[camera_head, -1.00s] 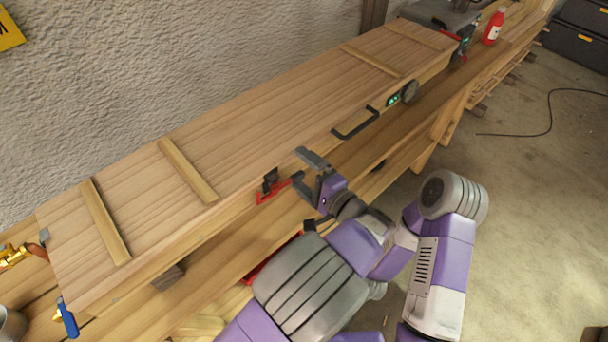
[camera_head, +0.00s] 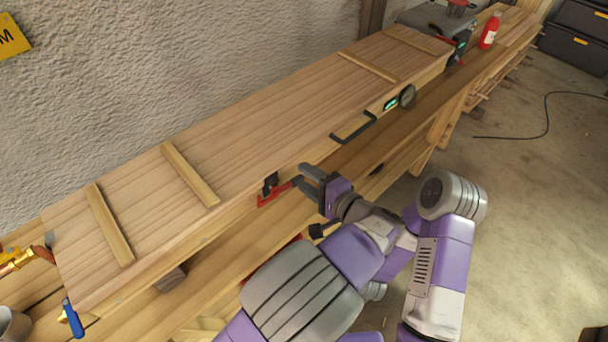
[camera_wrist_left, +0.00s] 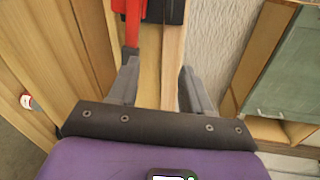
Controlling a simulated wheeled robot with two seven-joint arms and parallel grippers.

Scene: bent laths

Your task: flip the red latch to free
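My right gripper is not in view.
A red bottle (camera_head: 491,30) stands at the far right. A blue-handled tool (camera_head: 73,320) is at the near left. Floor lies open at right.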

